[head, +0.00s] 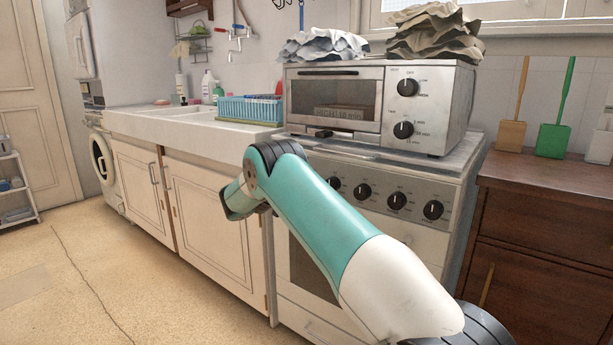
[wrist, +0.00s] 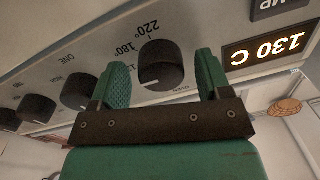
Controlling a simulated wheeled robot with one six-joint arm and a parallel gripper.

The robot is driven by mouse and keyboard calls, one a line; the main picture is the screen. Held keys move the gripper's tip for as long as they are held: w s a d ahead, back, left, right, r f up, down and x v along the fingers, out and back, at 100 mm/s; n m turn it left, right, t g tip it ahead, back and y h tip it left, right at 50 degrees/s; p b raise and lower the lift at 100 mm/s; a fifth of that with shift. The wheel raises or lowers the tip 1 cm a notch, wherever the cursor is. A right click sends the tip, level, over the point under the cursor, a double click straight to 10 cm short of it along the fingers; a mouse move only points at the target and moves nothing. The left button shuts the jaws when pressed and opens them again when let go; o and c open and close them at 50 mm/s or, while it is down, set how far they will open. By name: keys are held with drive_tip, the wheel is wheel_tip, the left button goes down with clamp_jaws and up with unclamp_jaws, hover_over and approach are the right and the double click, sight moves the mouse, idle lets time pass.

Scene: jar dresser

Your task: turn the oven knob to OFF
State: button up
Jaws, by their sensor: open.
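The oven knob (wrist: 160,65) is round and black, on the stove's pale panel in the wrist view. Marks 220° and 180° and a small label stand beside it, upside down. A lit display (wrist: 266,50) near it reads 130 C, also upside down. My gripper (wrist: 161,74) has its two green fingers apart, one on each side of the knob in the picture. Nothing is held. I cannot tell whether the fingers touch the knob. In the head view my arm hides the gripper and part of the stove (head: 440,185) panel.
Several other black knobs (wrist: 80,90) line the same panel. A toaster oven (head: 455,105) with its own knobs stands on the stove. A wooden cabinet (head: 540,215) is to the right, the sink counter (head: 150,122) to the left. The floor (head: 70,270) at left is clear.

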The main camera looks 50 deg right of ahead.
drive_tip(key=c, duration=0.9)
drive_tip(key=shift+w, duration=0.1)
drive_tip(key=shift+n, duration=0.4)
drive_tip(key=n+p, duration=0.1)
drive_tip(key=n, duration=0.2)
drive_tip(key=shift+r+n+p, duration=0.15)
drive_tip(key=shift+n+p, duration=0.2)
drive_tip(key=shift+n, duration=0.05)
drive_tip(key=n+p, duration=0.2)
drive_tip(key=n, duration=0.2)
drive_tip(key=n+p, duration=0.1)
drive_tip(key=n, duration=0.3)
drive_tip(key=shift+w+n+p, duration=0.1)
drive_tip(key=shift+n+p, duration=0.2)
drive_tip(key=shift+n, duration=0.1)
drive_tip(key=n+p, duration=0.1)
drive_tip(key=n, duration=0.2)
drive_tip(key=shift+n+g, duration=0.3)
drive_tip(key=shift+n, duration=0.1)
